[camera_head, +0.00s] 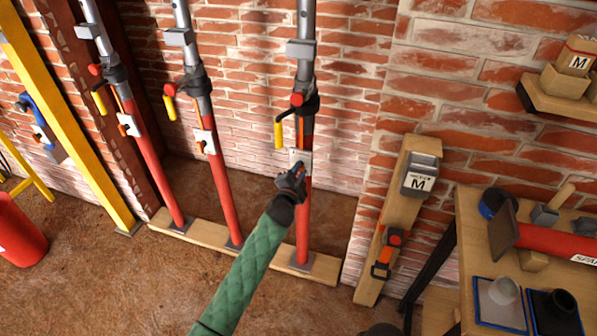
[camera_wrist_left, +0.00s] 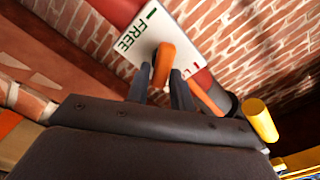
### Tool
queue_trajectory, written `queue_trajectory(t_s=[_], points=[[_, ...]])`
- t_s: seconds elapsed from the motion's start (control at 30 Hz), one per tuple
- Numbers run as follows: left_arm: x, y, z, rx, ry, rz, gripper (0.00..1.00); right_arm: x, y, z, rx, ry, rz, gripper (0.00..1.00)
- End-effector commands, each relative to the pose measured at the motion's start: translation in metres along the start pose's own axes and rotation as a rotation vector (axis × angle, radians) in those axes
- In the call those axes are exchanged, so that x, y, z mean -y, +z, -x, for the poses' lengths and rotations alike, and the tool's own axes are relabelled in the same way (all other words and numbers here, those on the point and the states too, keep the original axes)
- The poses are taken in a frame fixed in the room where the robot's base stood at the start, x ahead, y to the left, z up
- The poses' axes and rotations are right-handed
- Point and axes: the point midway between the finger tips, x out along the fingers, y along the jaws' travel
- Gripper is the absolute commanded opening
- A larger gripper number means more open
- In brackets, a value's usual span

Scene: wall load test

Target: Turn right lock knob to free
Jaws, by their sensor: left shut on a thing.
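The right prop is a red post (camera_head: 304,215) with a grey upper tube and a yellow handle (camera_head: 279,134). A white plate (camera_head: 296,156) is on its front, partly hidden by my gripper. In the left wrist view the plate (camera_wrist_left: 133,38) shows a green FREE mark and a partly covered red mark starting with L. The orange lock knob (camera_wrist_left: 165,60) stands between these marks. My left gripper (camera_head: 291,178) is at the plate, its two fingers (camera_wrist_left: 161,92) shut on the knob. The knob's exact pointing direction is hard to tell.
Two similar props, the middle (camera_head: 218,190) and the left (camera_head: 157,175), stand on the same wooden sill (camera_head: 265,252). A cluttered workbench (camera_head: 465,235) stands at far right. Brick wall lies behind.

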Motion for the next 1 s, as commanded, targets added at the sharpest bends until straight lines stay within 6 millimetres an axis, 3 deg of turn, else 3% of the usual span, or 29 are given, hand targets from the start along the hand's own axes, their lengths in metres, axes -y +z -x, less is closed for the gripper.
queue_trajectory(t_s=[0.5, 1.0], points=[[-0.005, 0.001, 0.0, -0.002, 0.0, -0.432, 0.0, 0.004, -0.002, 0.011, -0.01, -0.007, -0.006, 0.36], [-0.007, 0.001, 0.0, -0.001, 0.0, -0.587, 0.0, -0.002, 0.002, 0.008, -0.001, 0.004, 0.004, 0.36]])
